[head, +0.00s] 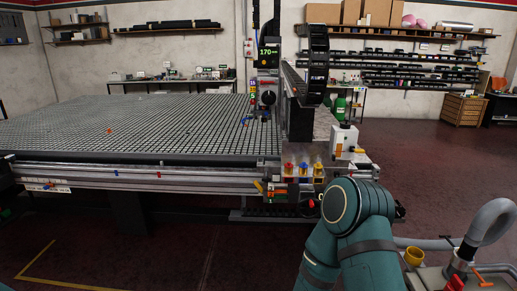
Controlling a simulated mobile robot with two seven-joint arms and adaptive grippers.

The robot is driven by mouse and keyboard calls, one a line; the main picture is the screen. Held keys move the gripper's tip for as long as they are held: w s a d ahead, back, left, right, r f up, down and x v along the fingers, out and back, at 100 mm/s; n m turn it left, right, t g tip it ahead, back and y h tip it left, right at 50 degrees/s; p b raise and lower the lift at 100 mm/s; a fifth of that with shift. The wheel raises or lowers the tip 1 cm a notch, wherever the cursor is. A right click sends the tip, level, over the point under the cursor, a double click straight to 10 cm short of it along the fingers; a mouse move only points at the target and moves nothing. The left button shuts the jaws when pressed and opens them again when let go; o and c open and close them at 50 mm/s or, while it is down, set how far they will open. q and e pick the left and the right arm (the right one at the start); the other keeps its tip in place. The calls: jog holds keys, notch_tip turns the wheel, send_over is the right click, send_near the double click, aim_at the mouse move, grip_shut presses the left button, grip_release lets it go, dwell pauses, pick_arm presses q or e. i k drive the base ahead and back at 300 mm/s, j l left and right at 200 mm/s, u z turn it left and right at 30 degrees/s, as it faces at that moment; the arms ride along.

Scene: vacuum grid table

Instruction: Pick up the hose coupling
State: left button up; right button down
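I cannot tell for sure which thing is the hose coupling. A small yellow ring-shaped piece (414,257) sits at the lower right, close to a thick grey hose (491,220) that bends over a machine at the right edge. A small orange-red piece (109,130) lies on the black grid table (60,135) toward the left. A teal link of my arm rises in the lower middle right, in front of the table's right end. Neither of my grippers shows in the head view, and no left arm is seen.
A tall machine column (300,110) with a display stands at the table's right end. Red, blue and yellow fittings (303,168) sit on its front corner. Shelves (400,75) and a wooden crate (464,107) are at the back right. The floor in front of the table is clear.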

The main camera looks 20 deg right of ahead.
aim_at(473, 237)
jog(key=i+z, duration=0.6)
jog(key=z, duration=0.25)
jog(key=i+j+z, duration=0.1)
jog(key=i+z, duration=0.45)
jog(key=z, duration=0.3)
jog(key=i+j+z, duration=0.1)
jog(key=z, duration=0.4)
jog(key=i+j+z, duration=0.15)
jog(key=z, duration=0.3)
